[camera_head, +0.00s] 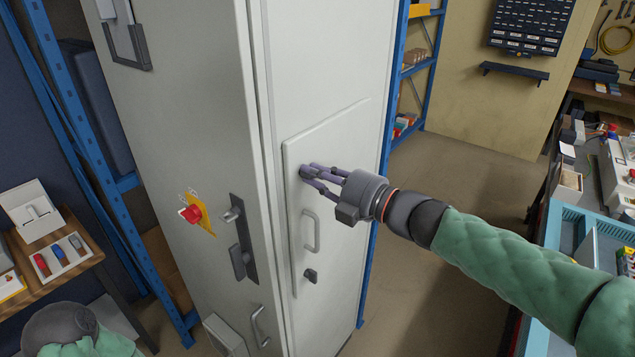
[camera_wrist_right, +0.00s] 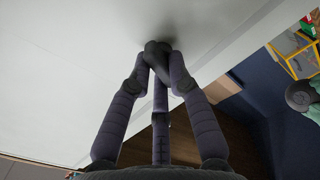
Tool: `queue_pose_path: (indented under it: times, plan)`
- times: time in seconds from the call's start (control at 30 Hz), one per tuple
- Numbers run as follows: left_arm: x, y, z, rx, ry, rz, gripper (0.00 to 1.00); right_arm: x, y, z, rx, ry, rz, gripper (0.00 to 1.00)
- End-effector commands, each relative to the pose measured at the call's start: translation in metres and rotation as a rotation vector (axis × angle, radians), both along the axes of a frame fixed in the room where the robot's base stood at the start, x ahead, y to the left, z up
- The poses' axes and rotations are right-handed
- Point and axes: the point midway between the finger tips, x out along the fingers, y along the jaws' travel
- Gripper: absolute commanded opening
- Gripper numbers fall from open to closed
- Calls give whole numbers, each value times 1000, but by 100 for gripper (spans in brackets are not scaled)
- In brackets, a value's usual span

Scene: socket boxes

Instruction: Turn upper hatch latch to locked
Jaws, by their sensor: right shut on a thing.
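The hatch (camera_head: 293,210) is a pale panel on the side of the tall light grey cabinet. Its upper latch (camera_head: 304,171) is a small dark knob, mostly covered by my fingers; its exact turn angle is hard to tell. My right gripper (camera_head: 311,174) reaches in from the right and is shut on this latch. In the right wrist view, the fingertips (camera_wrist_right: 158,62) close around the dark latch (camera_wrist_right: 156,46) against the pale panel. The lower latch (camera_head: 310,276) is a dark knob below the hatch handle (camera_head: 311,231). My left gripper is not in view.
The cabinet's front has a red switch on a yellow plate (camera_head: 192,213) and a dark lever lock (camera_head: 238,240). Blue shelving (camera_head: 414,70) stands behind. A workbench (camera_head: 600,210) is at the right. Open floor (camera_head: 450,180) lies between.

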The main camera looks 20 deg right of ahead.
Motion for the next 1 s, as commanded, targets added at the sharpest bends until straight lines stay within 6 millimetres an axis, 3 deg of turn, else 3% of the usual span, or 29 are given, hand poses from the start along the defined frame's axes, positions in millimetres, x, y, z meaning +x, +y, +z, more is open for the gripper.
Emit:
queue_pose_path:
  times: [0.4,1.0]
  plan:
    - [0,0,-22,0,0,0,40,-1,1,-3,-217,-168,0,0]
    - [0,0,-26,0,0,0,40,-1,2,-2,-283,-219,2,0]
